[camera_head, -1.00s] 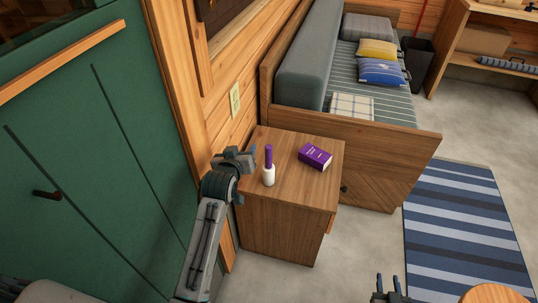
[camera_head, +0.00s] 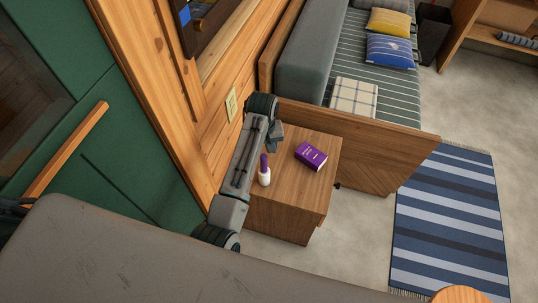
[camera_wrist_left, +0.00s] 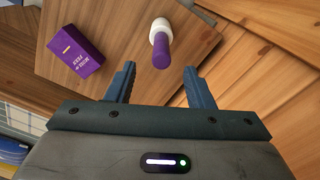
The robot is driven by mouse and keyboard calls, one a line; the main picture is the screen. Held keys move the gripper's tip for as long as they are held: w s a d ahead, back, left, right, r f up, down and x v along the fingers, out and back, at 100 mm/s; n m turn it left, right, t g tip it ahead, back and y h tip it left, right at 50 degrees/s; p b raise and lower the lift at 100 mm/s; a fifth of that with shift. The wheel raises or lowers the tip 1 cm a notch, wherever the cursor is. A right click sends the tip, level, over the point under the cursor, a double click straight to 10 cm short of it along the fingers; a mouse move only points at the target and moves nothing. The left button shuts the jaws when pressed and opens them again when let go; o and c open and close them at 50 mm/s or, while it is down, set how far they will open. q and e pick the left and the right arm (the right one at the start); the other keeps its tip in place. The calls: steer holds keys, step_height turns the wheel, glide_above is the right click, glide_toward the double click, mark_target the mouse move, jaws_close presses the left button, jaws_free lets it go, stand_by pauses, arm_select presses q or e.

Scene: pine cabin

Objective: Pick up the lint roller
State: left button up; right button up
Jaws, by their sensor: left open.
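My left gripper (camera_head: 276,138) is above the nightstand, near the wall. In the wrist view, my left gripper (camera_wrist_left: 159,72) is open and empty, its fingers apart from the roller. My right gripper is not in view.
A purple box or book (camera_head: 311,156) lies on the nightstand to the right of the roller. The wooden wall (camera_head: 215,125) is close on the left. The bed's wooden end panel (camera_head: 370,150) stands behind. A striped rug (camera_head: 447,215) lies on the floor at right.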

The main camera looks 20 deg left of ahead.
mark_target(264, 157)
arm_select(q)
steer(key=shift+w, duration=0.1)
steer(key=f, duration=0.2)
steer(key=s+f, duration=0.1)
steer(key=f, duration=0.1)
steer(key=shift+w+f+p, duration=0.3)
steer(key=shift+f+p, duration=0.05)
steer(key=shift+f, duration=0.4)
steer(key=shift+w+a+f+p, duration=0.15)
steer(key=shift+f+p, duration=0.3)
steer(key=shift+f, duration=1.85)
jaws_close()
